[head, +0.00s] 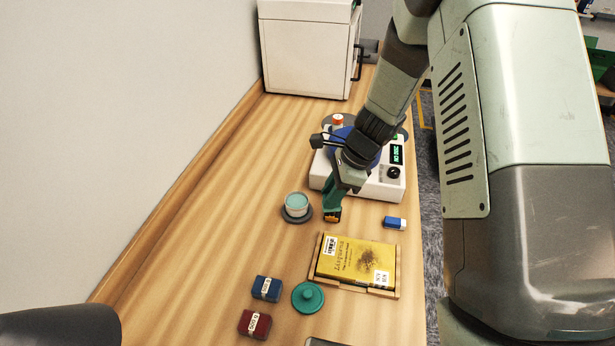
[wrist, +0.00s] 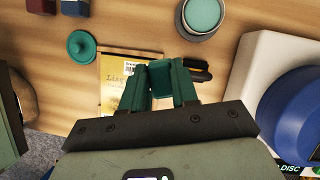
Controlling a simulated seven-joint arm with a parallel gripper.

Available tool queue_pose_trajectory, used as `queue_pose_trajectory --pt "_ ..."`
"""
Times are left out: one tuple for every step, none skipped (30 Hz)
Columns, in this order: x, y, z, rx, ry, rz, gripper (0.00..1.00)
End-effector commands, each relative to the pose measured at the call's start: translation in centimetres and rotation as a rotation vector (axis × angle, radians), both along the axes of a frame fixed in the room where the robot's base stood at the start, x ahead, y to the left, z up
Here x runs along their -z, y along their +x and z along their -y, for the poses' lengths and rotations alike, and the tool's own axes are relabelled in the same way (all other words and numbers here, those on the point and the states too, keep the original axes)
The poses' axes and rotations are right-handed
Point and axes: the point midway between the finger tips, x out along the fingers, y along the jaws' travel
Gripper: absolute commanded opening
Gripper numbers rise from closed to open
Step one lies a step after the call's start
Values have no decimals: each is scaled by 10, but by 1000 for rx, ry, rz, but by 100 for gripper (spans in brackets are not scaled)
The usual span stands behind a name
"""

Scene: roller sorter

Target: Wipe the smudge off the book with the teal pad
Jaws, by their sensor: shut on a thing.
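The yellow book (head: 345,258) lies flat on a wooden holder (head: 318,275), with a dark speckled smudge (head: 371,259) on its cover. In the wrist view the book (wrist: 115,85) is partly hidden by my gripper (wrist: 161,92). My gripper, also in the head view (head: 333,204), is shut on a teal block, the teal pad (wrist: 162,76), as far as I can tell. It is beyond the book's far edge, apart from the book. Its height above the table is hard to tell.
A teal knobbed disc (head: 308,297) lies left of the book, near blue (head: 267,289) and red (head: 254,324) blocks. A cup (head: 296,205) stands on a dark coaster. A black-orange item (head: 333,216) is by my fingertips, a blue-white block (head: 395,223) to the right, a white device (head: 385,188) behind.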

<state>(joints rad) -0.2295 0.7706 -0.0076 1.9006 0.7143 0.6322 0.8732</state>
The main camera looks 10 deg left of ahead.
Motion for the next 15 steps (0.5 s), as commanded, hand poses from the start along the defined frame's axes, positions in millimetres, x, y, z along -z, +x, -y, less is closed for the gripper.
queue_pose_trajectory --pt "0 -14 21 -53 0 -5 0" --pt "1 -23 32 -95 1 -5 0" --pt "1 -35 45 -149 0 -4 0" --pt "1 -44 55 -187 0 -4 0" --pt "1 -53 63 -226 0 -4 0" --pt "1 -64 73 -272 1 -3 0" --pt "0 -72 80 -304 2 -3 0" --pt "0 -80 86 -335 1 -3 0" --pt "0 -88 93 -370 1 -3 0" --pt "-1 -94 97 -393 1 -2 0" --pt "-1 -100 101 -413 0 -2 0" --pt "-2 -105 105 -437 1 -1 0" --pt "-2 -109 107 -451 1 0 0" --pt "-2 -111 109 -461 0 1 0" --pt "-2 -114 110 -472 0 1 0"
